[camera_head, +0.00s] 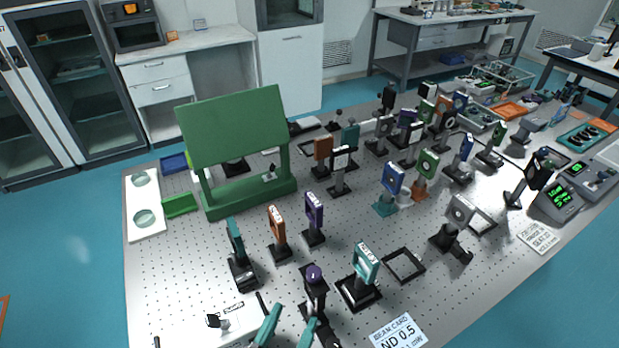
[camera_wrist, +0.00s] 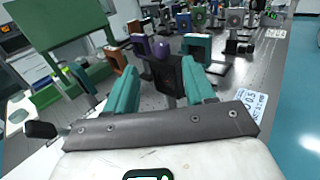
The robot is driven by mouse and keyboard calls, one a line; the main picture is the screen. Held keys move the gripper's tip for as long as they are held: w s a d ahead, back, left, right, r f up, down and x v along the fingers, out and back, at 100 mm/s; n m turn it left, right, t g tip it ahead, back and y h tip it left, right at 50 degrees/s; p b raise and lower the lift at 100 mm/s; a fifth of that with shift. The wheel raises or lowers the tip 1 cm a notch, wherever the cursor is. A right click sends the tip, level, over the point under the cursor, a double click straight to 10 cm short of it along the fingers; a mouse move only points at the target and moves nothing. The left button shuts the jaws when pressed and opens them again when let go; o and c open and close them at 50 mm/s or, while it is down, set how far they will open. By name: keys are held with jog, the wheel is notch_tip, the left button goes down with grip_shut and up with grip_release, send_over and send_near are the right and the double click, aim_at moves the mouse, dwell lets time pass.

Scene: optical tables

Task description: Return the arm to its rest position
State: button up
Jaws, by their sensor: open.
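My gripper (camera_head: 289,328) is at the front edge of the optical table (camera_head: 185,275), low in the head view. Its two teal fingers are spread apart, and they also show in the wrist view (camera_wrist: 160,68). I see nothing held between them. A black mount with a purple knob (camera_head: 314,273) stands just beyond the fingertips. In the wrist view this mount (camera_wrist: 168,78) lines up with the gap between the fingers; I cannot tell its exact distance. Most of my arm is out of view.
A teal-framed mount (camera_head: 365,262) stands right of the gripper, near a white card (camera_head: 398,335). Orange (camera_head: 278,228) and purple (camera_head: 314,212) mounts stand behind, with a green board (camera_head: 235,130) farther back. The table's left part is mostly clear.

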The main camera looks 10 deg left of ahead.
jog(key=s+d+f+m+g+h+b, duration=0.1)
jog(key=d+f+m+g, duration=0.45)
jog(key=d+m, duration=0.4)
jog(key=s+d+f+m+g+h+b, duration=0.15)
jog(key=d+f+m+g, duration=0.45)
jog(key=d, duration=0.7)
jog(key=s+d+f+m+g+y, duration=0.2)
jog(key=s+d+m, duration=0.3)
jog(key=m, duration=0.4)
jog(key=s+d+f+m+g+y, duration=0.3)
jog(key=s+d+f+m+y, duration=0.1)
jog(key=s+m, duration=0.4)
jog(key=shift+s+d+f+m+y, duration=0.2)
jog(key=shift+d+m+y, duration=0.25)
jog(key=shift+d+m, duration=0.3)
jog(key=shift+d, duration=0.1)
